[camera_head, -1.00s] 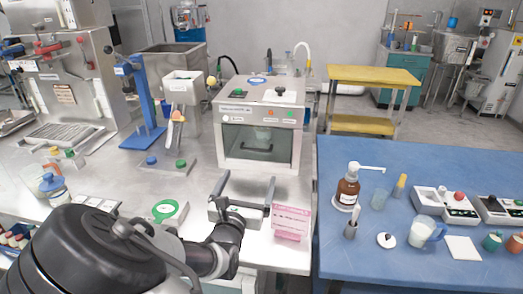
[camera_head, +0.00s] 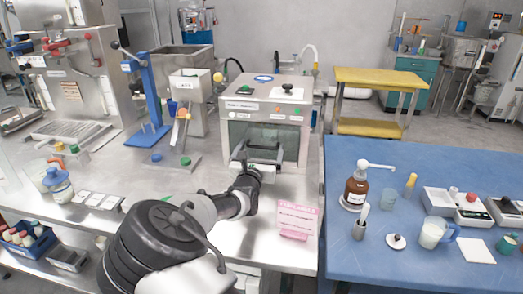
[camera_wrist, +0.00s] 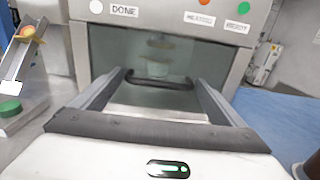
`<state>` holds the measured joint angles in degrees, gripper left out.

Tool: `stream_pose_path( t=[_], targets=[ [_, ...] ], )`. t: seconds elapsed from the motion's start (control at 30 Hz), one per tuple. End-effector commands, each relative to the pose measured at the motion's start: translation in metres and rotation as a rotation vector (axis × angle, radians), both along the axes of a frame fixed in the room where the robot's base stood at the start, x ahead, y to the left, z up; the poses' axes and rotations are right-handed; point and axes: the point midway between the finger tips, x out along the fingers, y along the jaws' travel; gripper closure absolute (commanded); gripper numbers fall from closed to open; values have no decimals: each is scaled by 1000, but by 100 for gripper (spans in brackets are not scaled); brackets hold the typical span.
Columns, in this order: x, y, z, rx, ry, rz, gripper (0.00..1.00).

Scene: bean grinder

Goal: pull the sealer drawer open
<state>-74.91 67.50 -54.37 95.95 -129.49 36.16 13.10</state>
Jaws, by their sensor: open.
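The sealer (camera_head: 238,105) is a metal box with a glassy grey-green front, standing on the steel bench in the head view. In the wrist view its drawer front (camera_wrist: 205,63) fills the middle, with a dark bar handle (camera_wrist: 160,83) across it. My gripper (camera_head: 262,158) is just in front of the drawer in the head view and covers its lower part. In the wrist view my gripper (camera_wrist: 158,92) is open, its two fingers apart to the left and right of the handle. I cannot tell whether they touch the drawer front. The drawer looks shut.
A pink label card (camera_head: 296,217) stands on the bench at the right of my arm. The blue table (camera_head: 400,170) lies to the right. A blue lever press (camera_head: 148,95) and a small base with a green knob (camera_head: 186,161) stand left of the sealer.

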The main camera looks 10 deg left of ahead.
Motion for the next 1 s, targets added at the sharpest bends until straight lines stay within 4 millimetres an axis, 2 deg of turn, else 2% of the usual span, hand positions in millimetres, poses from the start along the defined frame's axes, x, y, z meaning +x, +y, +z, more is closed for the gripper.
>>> stream_pose_path(
  t=[0.13, 0.4, 0.47, 0.77, 1.0],
  targets=[
    [9, 1, 0, -1, 0, 0, 7],
    [10, 1, 0, -1, 0, 0, 7],
    [10, 1, 0, -1, 0, 0, 15],
    [10, 1, 0, 0, 0, 0, 66],
    [2, 0, 2, 1, 3, 0, 66]
  ],
)
